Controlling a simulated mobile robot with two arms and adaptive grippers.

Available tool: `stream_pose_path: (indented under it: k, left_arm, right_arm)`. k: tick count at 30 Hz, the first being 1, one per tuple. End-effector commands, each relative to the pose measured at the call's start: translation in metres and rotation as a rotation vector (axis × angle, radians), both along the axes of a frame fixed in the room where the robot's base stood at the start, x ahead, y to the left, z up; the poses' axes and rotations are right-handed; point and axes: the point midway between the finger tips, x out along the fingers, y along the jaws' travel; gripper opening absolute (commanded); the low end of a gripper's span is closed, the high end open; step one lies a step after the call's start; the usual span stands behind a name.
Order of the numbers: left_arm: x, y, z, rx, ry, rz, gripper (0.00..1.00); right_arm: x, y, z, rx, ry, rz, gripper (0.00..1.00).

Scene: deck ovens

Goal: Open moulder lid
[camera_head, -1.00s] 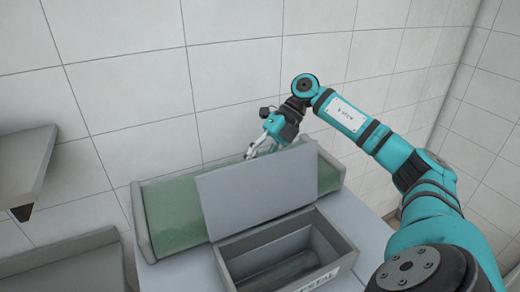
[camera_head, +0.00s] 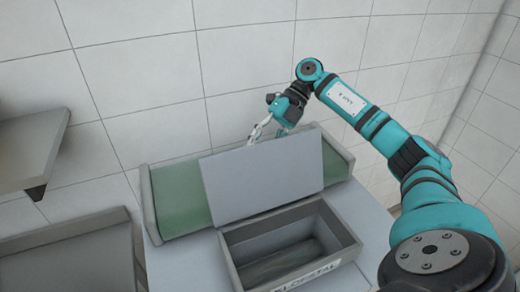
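The moulder (camera_head: 178,205) is a grey machine with a green belt on a light table. Its flat grey lid (camera_head: 262,180) stands raised and tilted behind an open, empty-looking grey box (camera_head: 232,262) with lettering on its front. My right gripper (camera_head: 258,133) is above and behind the lid's top edge, fingers pointing down to the left. Its fingers look apart, and I see nothing between them; their tips are near the lid's edge, and I cannot tell whether they touch it. My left gripper is not in view.
A grey shelf (camera_head: 35,150) sticks out at the left, above a grey tray-like surface (camera_head: 70,255). A tiled wall (camera_head: 240,60) stands close behind the moulder. The table (camera_head: 185,268) has bare room left of the box.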

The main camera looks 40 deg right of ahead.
Motion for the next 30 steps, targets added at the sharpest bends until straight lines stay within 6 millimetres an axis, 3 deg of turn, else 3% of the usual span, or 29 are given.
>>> stream_pose_path:
  k: [3,14,30]
  left_arm:
    - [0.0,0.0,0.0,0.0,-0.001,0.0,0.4]
    - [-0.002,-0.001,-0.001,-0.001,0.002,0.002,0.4]
    - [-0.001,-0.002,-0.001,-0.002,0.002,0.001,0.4]
  right_arm:
    - [0.0,0.001,-0.002,-0.001,0.004,0.003,0.52]
    - [0.0,-0.003,-0.001,-0.003,0.007,0.003,0.52]
    - [0.001,-0.079,0.068,-0.004,0.004,0.003,0.52]
